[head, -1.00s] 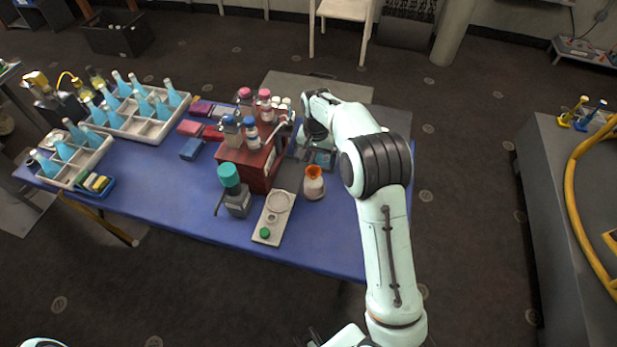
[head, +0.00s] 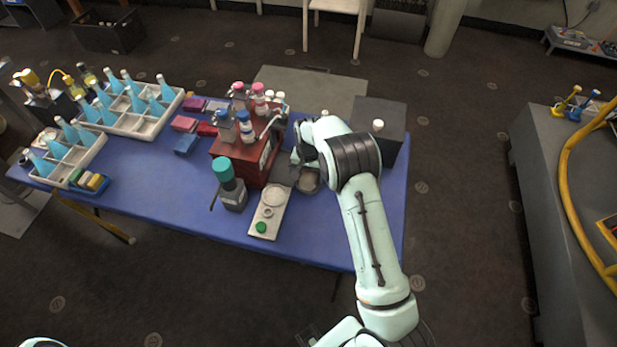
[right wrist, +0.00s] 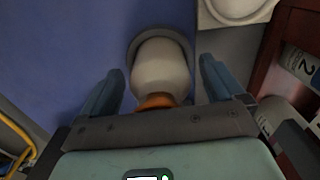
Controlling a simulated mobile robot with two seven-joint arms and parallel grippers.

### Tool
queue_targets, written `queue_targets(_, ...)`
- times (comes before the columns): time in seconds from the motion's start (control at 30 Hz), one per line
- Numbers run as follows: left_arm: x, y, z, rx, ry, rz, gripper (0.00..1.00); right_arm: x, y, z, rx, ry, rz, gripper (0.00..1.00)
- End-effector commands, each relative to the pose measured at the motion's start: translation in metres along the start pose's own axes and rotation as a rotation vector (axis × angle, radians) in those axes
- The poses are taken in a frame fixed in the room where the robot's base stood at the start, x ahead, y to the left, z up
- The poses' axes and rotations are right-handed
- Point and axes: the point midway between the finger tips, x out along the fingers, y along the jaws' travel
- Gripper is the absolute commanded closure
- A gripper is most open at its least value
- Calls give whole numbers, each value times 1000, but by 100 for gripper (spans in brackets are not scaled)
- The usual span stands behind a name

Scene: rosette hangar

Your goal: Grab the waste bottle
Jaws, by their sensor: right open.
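The waste bottle is a pale, rounded bottle with an orange collar. In the right wrist view the waste bottle (right wrist: 160,72) is between my two fingers, with gaps on both sides. Its orange collar is towards the palm. My right gripper (right wrist: 161,72) is open. In the head view my right gripper (head: 306,172) is over the bottle at the right part of the blue table (head: 335,235) and hides most of it, orange collar included. My left gripper is not seen.
A red-brown rack (head: 258,160) with several capped bottles stands left of my gripper. A pale tray (head: 268,212) and a teal-capped bottle (head: 230,185) are close by. A dark box (head: 382,118) lies behind my right arm. The table's front right is clear.

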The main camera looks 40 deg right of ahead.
Motion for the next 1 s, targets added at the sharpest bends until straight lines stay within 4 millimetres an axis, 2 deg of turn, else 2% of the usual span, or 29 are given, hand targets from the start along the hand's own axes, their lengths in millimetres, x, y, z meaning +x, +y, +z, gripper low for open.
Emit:
queue_targets(0.1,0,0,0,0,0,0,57,0,0,0,0,0,0,5)
queue_targets(0.13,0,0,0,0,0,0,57,0,0,0,0,0,0,11)
queue_targets(0.3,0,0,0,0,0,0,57,0,0,0,-1,0,0,65)
queue_targets(0.67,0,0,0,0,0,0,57,-6,0,0,-1,2,-1,66)
queue_targets(0.77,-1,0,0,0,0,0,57,-20,-1,-1,-1,4,-3,66)
queue_targets(0.87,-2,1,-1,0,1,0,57,-43,-1,-1,-3,5,-4,66)
queue_targets(1.0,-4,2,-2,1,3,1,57,-84,-2,-1,-1,7,-6,66)
